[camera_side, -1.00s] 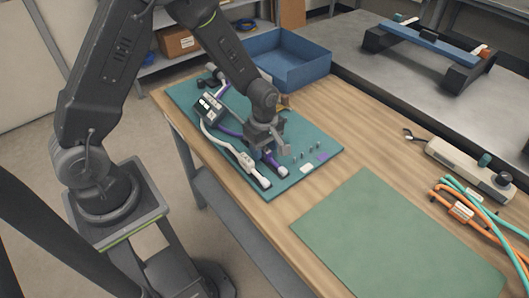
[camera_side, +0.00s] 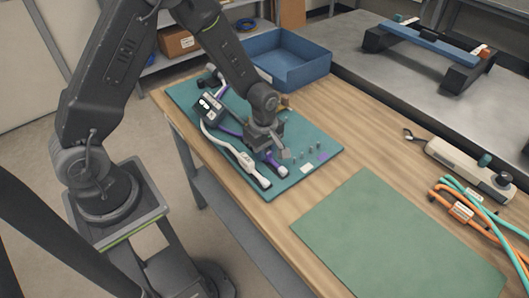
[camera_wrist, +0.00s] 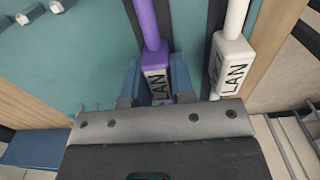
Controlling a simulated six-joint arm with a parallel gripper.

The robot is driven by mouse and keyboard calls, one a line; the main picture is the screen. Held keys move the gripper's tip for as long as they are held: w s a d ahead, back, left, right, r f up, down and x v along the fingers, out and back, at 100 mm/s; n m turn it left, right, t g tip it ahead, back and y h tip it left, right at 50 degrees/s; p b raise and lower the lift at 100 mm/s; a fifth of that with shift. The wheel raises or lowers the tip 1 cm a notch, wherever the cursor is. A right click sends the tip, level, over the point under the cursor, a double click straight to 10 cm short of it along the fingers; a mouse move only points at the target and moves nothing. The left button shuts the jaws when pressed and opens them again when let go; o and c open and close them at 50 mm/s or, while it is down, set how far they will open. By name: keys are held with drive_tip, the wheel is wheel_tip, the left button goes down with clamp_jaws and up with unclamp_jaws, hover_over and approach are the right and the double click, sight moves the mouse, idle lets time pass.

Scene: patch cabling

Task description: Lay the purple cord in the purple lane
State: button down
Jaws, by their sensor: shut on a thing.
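The purple cord (camera_side: 231,131) lies on the teal board (camera_side: 297,193), running from a black box (camera_side: 209,107) toward the front. Its purple plug, marked LAN, shows in the wrist view (camera_wrist: 154,74) between the blue fingers of my gripper (camera_wrist: 155,88). My gripper (camera_side: 272,152) is shut on this plug, low over the board. A white cord (camera_side: 222,143) with a LAN plug (camera_wrist: 229,66) runs beside the purple one, outside my fingers. A purple patch (camera_side: 322,156) is on the board to the right; I cannot tell whether it marks the lane.
Several small pegs (camera_side: 310,150) stand on the board right of my gripper. A blue bin (camera_side: 287,60) stands behind the board. A clear green mat (camera_side: 390,235) lies in front. A beige device (camera_side: 470,166) and orange and teal cables (camera_side: 461,211) lie at the right.

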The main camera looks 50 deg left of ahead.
idle(0.3)
drive_tip(key=shift+r, duration=2.5)
drive_tip(key=shift+w, duration=0.1)
drive_tip(key=w+r, duration=0.4)
drive_tip(key=w, duration=0.8)
drive_tip(key=shift+w, duration=0.4)
drive_tip(key=shift+f, duration=0.1)
